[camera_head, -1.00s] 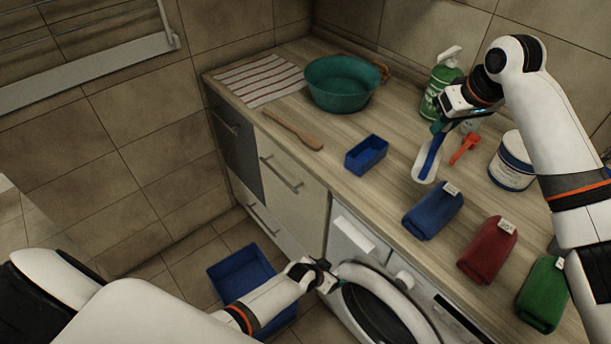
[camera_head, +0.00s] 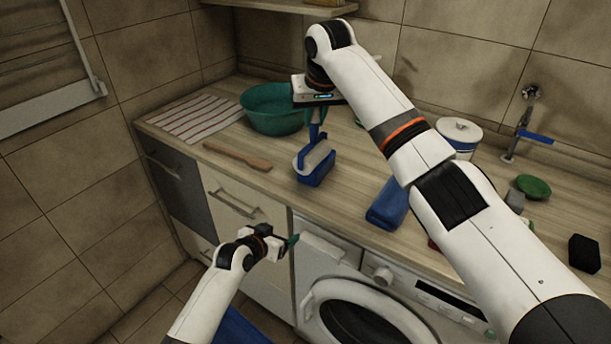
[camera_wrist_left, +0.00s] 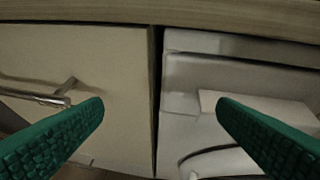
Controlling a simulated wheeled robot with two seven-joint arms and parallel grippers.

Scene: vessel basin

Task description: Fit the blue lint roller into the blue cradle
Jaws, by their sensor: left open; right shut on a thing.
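The blue lint roller, with a white roll (camera_head: 319,155) and a blue handle, hangs upright with its roll low in the head view. My right gripper (camera_head: 316,112) is shut on its handle from above. The blue cradle (camera_head: 316,180), a small open box on the counter, is directly at the roll and partly hidden by it. I cannot tell whether the roll rests in the cradle or is just above it. My left gripper (camera_head: 290,243) is open and empty in front of the cabinet; its green fingers are spread in the left wrist view (camera_wrist_left: 160,110).
A teal basin (camera_head: 272,112) stands behind the cradle, with a wooden spatula (camera_head: 238,156) and striped towel (camera_head: 195,120) to the left. A folded blue cloth (camera_head: 386,205) and white tub (camera_head: 460,135) are to the right, partly behind my right arm. The washing machine (camera_head: 350,290) is below.

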